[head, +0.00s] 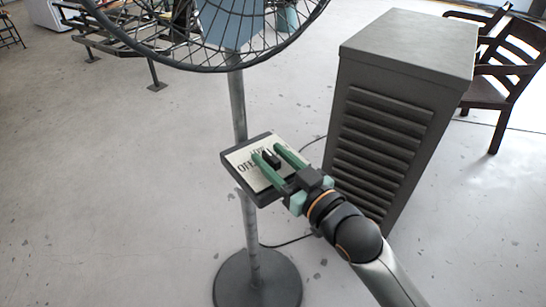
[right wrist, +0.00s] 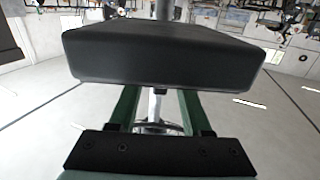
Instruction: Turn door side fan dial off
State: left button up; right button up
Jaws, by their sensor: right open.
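The fan's control box (head: 233,160) is a dark-edged box with a pale label face bearing black lettering, part of which reads OFF. It is mounted tilted on the fan's grey pole. A small black dial knob (head: 270,158) stands up from its face. My right gripper (head: 266,151) is open, with its two green fingers over the face, one on each side of the knob. I cannot tell whether they touch it. In the right wrist view the dark box (right wrist: 165,55) hides the fingertips and the dial. My left gripper is not in view.
The large wire fan guard (head: 237,60) is above the box, and the pole ends in a round base (head: 257,280). A dark louvred cabinet (head: 385,110) stands close on the right, with wooden chairs (head: 500,75) behind it.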

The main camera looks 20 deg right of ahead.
grip_shut()
dwell(0.4)
